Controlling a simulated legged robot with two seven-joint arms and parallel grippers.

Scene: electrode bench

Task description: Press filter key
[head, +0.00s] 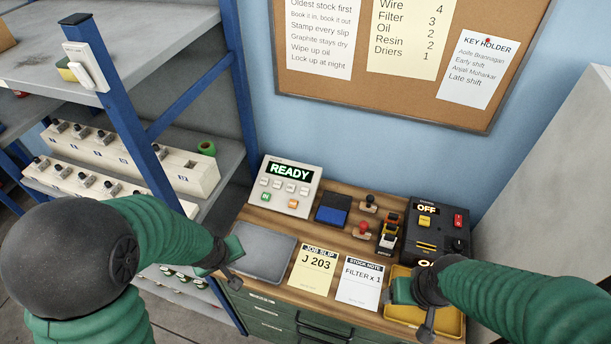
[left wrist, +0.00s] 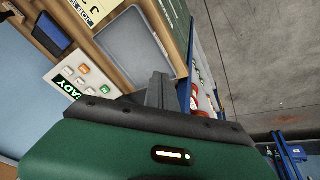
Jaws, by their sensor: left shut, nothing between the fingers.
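A light grey key panel (head: 291,187) with a lit READY display stands at the back left of the bench. It has several small grey keys, a green key (head: 266,197) and an orange key (head: 293,204); the key labels are too small to read. The panel (left wrist: 92,80) also shows in the left wrist view, partly hidden by my gripper. My left gripper (head: 236,281) is shut and empty at the bench's front left edge, by the grey tray and in front of the panel, apart from it. My right gripper (head: 426,331) is over the yellow tray at the front right.
A grey tray (head: 265,252), a job slip (head: 312,270) and a stock note (head: 358,281) lie along the front. Behind are a blue pad (head: 332,211), stamps (head: 365,229) and a black box (head: 428,245) reading OFF. A yellow tray (head: 400,311) is front right. Blue-posted shelves (head: 112,105) stand left.

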